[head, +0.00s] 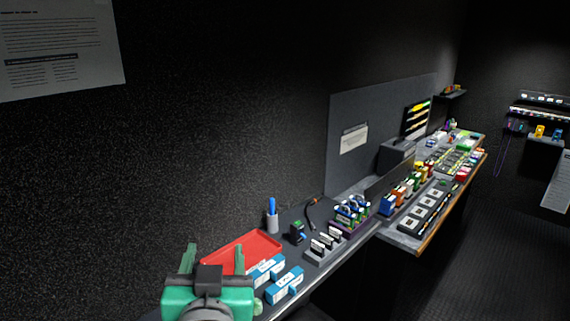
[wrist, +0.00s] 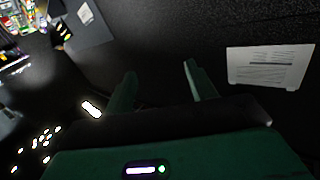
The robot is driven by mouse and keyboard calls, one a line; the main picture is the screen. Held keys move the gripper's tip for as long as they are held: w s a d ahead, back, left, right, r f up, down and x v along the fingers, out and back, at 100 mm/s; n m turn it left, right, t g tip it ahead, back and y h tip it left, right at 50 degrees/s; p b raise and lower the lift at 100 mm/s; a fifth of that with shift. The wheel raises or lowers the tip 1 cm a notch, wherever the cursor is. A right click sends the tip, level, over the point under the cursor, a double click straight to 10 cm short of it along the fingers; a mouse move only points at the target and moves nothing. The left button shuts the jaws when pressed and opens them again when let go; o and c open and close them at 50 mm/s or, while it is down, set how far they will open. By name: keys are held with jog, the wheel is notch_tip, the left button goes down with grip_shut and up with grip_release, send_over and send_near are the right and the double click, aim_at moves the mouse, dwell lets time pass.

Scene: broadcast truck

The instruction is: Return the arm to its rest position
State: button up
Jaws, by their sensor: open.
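My gripper (head: 215,262) is at the bottom of the head view, in front of the near end of the bench. Its two green fingers stand apart with nothing visible between them. In the wrist view my gripper (wrist: 158,82) also shows open and empty, with only dark wall beyond the fingertips. Part of the red tray (head: 243,252) shows behind the fingers in the head view, and I cannot tell the exact gap between them.
Blue-and-white boxes (head: 284,284) lie right of my gripper. A pen cup (head: 272,221) and a grey slotted holder (head: 325,247) stand farther along. A crowded bench (head: 400,238) runs to the back right. A paper sheet (wrist: 268,66) hangs on the wall. The floor (head: 470,270) at right looks clear.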

jog(key=s+d+r+t+h, duration=0.3)
jog(key=s+d+r+t, duration=0.4)
jog(key=s+d+r, duration=0.8)
notch_tip(320, 180, up, 20)
jog(key=s+a+m+p, duration=0.1)
jog(key=p, duration=1.6)
jog(key=shift+s+a+t, duration=0.15)
jog(key=shift+a+t, duration=0.05)
jog(key=shift+t, duration=0.2)
